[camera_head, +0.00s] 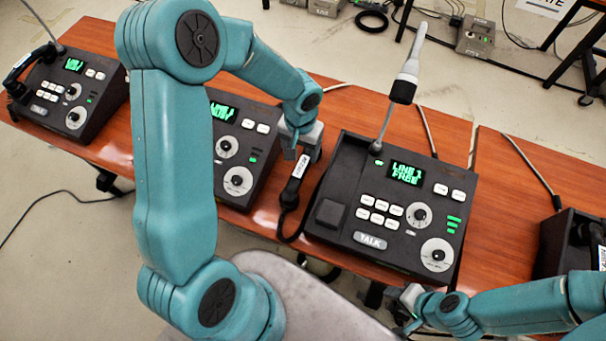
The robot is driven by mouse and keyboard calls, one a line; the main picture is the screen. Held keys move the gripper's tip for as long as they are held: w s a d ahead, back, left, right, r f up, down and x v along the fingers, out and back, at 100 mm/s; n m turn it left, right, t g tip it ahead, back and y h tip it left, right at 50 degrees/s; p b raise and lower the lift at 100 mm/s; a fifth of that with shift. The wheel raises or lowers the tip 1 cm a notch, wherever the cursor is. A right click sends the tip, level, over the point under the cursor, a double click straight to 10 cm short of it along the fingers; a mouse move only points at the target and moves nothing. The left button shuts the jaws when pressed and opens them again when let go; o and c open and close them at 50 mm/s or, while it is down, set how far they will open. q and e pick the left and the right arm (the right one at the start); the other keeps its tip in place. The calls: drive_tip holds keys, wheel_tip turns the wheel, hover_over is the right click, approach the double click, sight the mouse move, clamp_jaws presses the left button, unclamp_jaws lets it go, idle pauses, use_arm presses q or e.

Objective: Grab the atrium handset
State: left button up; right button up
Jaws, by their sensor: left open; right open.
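A black handset (290,194) with a white label lies along the left side of the middle paging console (330,240). The label is too small to read surely, so I cannot tell whether it says atrium. My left gripper (299,150) is open at the handset's upper end, pointing down. It hides that end, and I cannot tell whether its fingers are around it or touch it. My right gripper (408,302) is open and empty in front of the table edge, below the middle console.
Another labelled handset (598,246) sits on the right console (560,250). A third handset (24,76) rests on the far left console (62,95). A gooseneck microphone (405,85) rises from the middle console. Bare wooden table (500,200) shows between the middle and right consoles.

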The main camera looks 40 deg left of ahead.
sight(301, 167)
use_arm(q)
wheel_tip(301, 167, down, 3)
drive_tip(key=shift+s+r+b, duration=0.1)
drive_tip(key=shift+r+b, duration=0.1)
drive_tip(key=shift+b, duration=0.15)
drive_tip(key=shift+s+d+f, duration=0.2)
drive_tip(key=shift+s, duration=0.25)
drive_tip(key=f+b, duration=0.1)
drive_tip(key=f, duration=0.2)
drive_tip(key=f+b, duration=0.1)
drive_tip(key=shift+w+d+f+b, duration=0.1)
drive_tip(key=shift+w+f+b, duration=0.15)
drive_tip(key=shift+b, duration=0.1)
drive_tip(key=shift+f, duration=0.3)
drive_tip(key=shift+s+d+r, duration=0.1)
drive_tip(key=shift+s+r, duration=0.1)
drive_tip(key=shift+w+f, duration=0.1)
drive_tip(key=c, duration=1.2)
use_arm(e)
drive_tip(key=f, duration=0.2)
drive_tip(key=s+f, duration=0.1)
drive_tip(key=f, duration=0.1)
drive_tip(key=shift+f, duration=0.2)
